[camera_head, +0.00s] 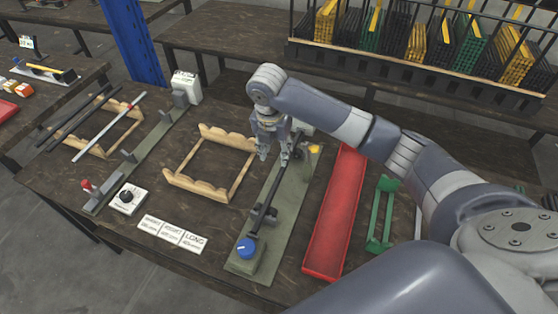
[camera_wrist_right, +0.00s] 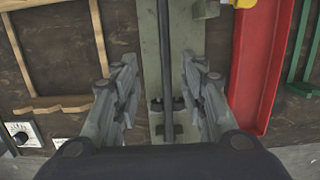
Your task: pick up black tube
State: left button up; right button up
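A long thin black tube (camera_head: 271,187) lies lengthwise along the narrow grey-green press base (camera_head: 276,225) in the head view. In the right wrist view the tube (camera_wrist_right: 165,50) runs between the two fingers of my right gripper (camera_wrist_right: 158,80). The fingers are open, with a visible gap on each side of the tube. In the head view my right gripper (camera_head: 273,153) points down over the far half of the press and hides part of the tube. More black tubes (camera_head: 80,115) lie on the wooden rack at the left. My left gripper is not in view.
A red tray (camera_head: 334,215) stands right of the press, with a green rack (camera_head: 381,213) beyond it. An empty wooden frame (camera_head: 211,163) lies to the left. A blue knob (camera_head: 246,247) sits at the press's near end. White labels (camera_head: 172,233) lie near the table's front edge.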

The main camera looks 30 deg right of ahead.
send_over(280, 174)
jog(key=a, duration=0.1)
jog(key=f, duration=0.4)
jog(key=shift+s+a+f+p, duration=0.2)
jog(key=shift+p, duration=0.15)
jog(key=shift+w+d+f, duration=0.1)
jog(key=shift+d+f, duration=0.05)
jog(key=shift+f, duration=0.5)
jog(key=f, duration=0.1)
jog(key=f+p, duration=0.1)
jog(key=f, duration=0.1)
jog(key=shift+d+f, duration=0.25)
jog(key=shift+d, duration=0.15)
jog(key=shift+f+p, duration=0.3)
jog(key=shift+f, duration=0.05)
jog(key=shift+d+f, duration=0.1)
jog(key=shift+f, duration=0.15)
jog(key=shift+w, duration=0.1)
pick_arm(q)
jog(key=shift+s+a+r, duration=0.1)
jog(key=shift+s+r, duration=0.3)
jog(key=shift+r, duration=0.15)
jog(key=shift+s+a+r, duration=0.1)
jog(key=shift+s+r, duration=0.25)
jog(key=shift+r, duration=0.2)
pick_arm(e)
grip_shut()
